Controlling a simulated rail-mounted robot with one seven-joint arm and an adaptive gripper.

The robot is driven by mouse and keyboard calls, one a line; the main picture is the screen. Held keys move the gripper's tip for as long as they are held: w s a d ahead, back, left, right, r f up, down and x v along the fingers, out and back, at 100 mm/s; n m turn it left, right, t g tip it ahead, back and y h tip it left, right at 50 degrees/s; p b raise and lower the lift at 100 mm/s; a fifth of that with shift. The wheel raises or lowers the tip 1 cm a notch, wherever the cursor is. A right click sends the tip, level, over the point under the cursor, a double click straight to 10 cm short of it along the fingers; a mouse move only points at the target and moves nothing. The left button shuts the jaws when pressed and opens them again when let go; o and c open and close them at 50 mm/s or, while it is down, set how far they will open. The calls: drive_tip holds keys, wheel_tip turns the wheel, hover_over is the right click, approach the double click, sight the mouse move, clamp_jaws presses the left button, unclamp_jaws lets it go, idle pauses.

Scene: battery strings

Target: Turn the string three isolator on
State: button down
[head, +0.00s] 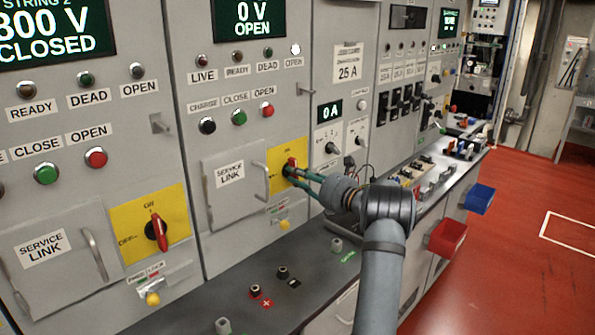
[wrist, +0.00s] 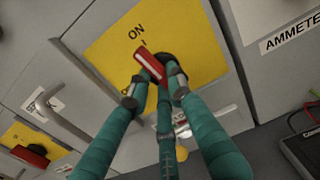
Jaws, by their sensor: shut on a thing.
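The string three isolator is a red handle (wrist: 150,66) on a yellow plate (head: 287,150), on the cabinet whose display (head: 248,20) reads 0 V OPEN. In the wrist view the handle's upper end lies close to the ON mark (wrist: 136,32). In the head view my gripper (head: 288,171) reaches the plate from the right and partly covers the handle.
A service link door (head: 229,172) with a handle is left of the plate. The neighbouring string 2 isolator (head: 157,232) stands upright at left. A yellow-knobbed interlock (head: 284,224) sits below the plate. A dark bench (head: 310,262) with terminals runs below; red (head: 447,238) and blue bins hang at right.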

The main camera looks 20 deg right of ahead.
drive_tip(key=shift+m+p, duration=0.35)
drive_tip(key=shift+m, duration=0.55)
drive_tip(key=c, duration=1.7)
unclamp_jaws()
drive_tip(key=shift+o, duration=0.7)
drive_tip(key=v, duration=1.2)
